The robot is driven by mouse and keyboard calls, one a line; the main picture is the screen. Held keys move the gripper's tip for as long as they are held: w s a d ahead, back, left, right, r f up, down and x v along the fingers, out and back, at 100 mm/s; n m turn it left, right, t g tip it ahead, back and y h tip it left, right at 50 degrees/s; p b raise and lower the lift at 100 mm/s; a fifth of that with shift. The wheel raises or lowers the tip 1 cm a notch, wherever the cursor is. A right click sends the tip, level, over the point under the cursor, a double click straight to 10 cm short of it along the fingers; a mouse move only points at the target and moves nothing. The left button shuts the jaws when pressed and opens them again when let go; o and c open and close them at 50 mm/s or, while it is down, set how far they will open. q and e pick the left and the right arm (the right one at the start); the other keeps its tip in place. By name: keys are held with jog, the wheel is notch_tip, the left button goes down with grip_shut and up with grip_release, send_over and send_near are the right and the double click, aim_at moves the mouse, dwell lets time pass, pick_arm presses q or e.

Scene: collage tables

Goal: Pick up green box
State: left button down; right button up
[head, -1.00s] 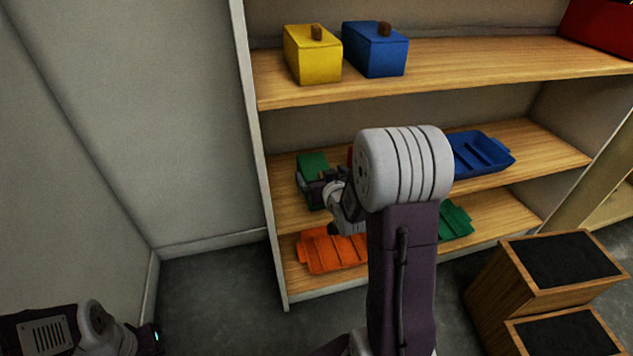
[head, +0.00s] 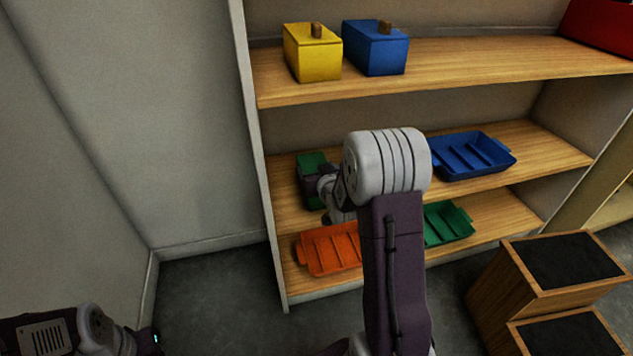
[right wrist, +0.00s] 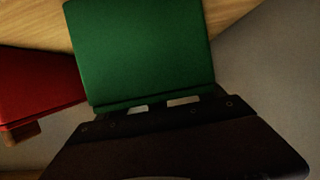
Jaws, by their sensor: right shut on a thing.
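The green box (head: 312,161) is on the left end of the middle shelf. It fills the upper middle of the right wrist view (right wrist: 145,50). My right gripper (head: 310,192) is at the near side of the green box and is shut on it. My wrist and arm hide part of the gripper and box in the head view. In the right wrist view the gripper (right wrist: 155,108) lies against the box's near edge. My left gripper (head: 152,342) is low at the left, and its fingers are not clear.
A red box (right wrist: 40,88) is beside the green one. A yellow box (head: 315,58) and blue box (head: 378,50) stand on the top shelf. A blue tray (head: 470,156) is on the middle shelf; orange (head: 330,248) and green (head: 447,222) trays are below. Wooden steps (head: 545,280) stand at right.

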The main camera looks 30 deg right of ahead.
notch_tip(320, 180, up, 9)
jog(key=p, duration=0.5)
jog(key=shift+r, duration=0.1)
jog(key=shift+r+p, duration=0.4)
jog(key=shift+r, duration=0.05)
